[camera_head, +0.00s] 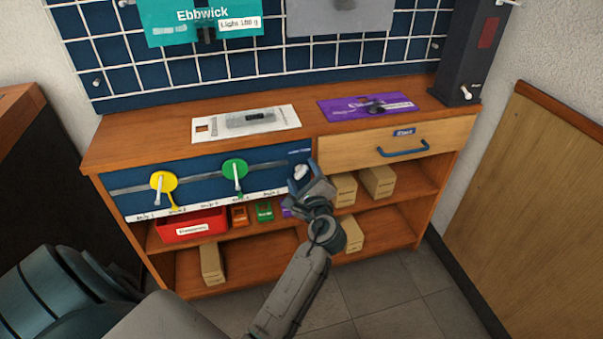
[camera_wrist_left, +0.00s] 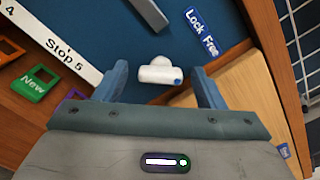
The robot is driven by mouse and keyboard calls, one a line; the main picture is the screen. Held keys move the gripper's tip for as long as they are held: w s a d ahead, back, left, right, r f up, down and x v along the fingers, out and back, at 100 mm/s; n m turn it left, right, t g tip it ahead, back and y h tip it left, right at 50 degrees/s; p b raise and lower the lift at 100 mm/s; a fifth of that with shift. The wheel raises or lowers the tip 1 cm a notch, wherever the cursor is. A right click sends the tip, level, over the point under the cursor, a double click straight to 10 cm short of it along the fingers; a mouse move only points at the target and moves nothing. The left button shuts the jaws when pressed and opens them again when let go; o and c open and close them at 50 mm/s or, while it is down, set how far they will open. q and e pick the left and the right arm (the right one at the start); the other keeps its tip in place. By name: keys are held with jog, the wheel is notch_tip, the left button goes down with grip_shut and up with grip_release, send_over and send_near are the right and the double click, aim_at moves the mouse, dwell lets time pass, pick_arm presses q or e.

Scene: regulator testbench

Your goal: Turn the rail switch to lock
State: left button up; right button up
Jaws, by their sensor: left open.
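The rail switch (camera_head: 301,172) is a small white knob at the right end of the blue panel (camera_head: 205,172). In the left wrist view the white switch (camera_wrist_left: 160,71) has a blue-marked end and sits beside a blue label (camera_wrist_left: 202,32) reading "Lock" and "Free". My left gripper (camera_head: 311,186) is open in front of the switch. In the wrist view the fingertips of the left gripper (camera_wrist_left: 160,85) stand on either side of the knob, apart from it. Which word the knob points to I cannot tell. My right gripper is not in view.
A grey rail (camera_head: 205,177) carries a yellow disc (camera_head: 163,181) and a green disc (camera_head: 235,168) with levers. A drawer with a blue handle (camera_head: 403,149) is to the right. A red bin (camera_head: 192,226) and cardboard boxes (camera_head: 378,181) stand on the shelf below.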

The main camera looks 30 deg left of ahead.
pick_arm(q)
jog(key=c, duration=1)
